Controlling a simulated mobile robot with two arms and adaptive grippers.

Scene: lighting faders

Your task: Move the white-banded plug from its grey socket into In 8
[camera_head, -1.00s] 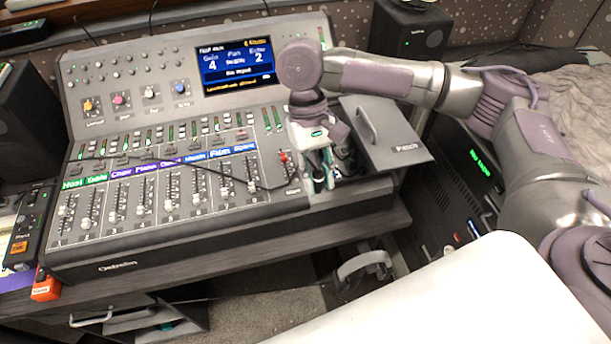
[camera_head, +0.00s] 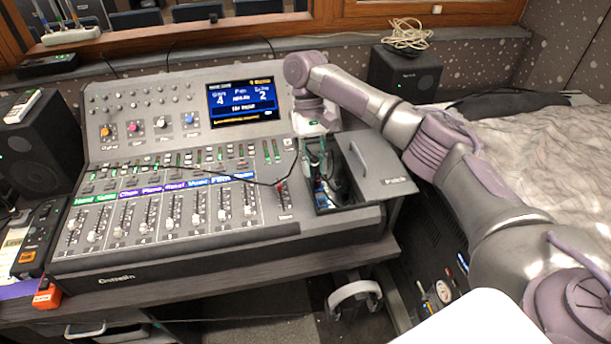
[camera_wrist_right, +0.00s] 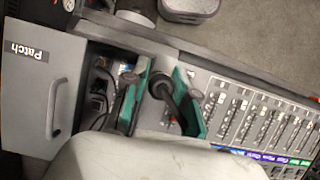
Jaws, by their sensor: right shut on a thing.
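My right gripper (camera_head: 316,158) is above the back left part of the open patch compartment (camera_head: 324,208) of the mixing desk. In the right wrist view its two green fingers (camera_wrist_right: 162,98) are on either side of a dark plug with a thick black cable (camera_wrist_right: 168,90), and are shut on it. I cannot make out a white band on it. Sockets and other cables (camera_wrist_right: 98,88) lie in the compartment beside the fingers; the grey socket and the In 8 label are too small to tell. My left gripper is not in view.
The patch lid (camera_head: 378,172) stands open at the compartment's right. A thin black cable (camera_head: 235,178) crosses the desk's channel strips. The desk's screen (camera_head: 241,102) is lit, behind and left of my gripper. A speaker (camera_head: 405,78) stands behind right.

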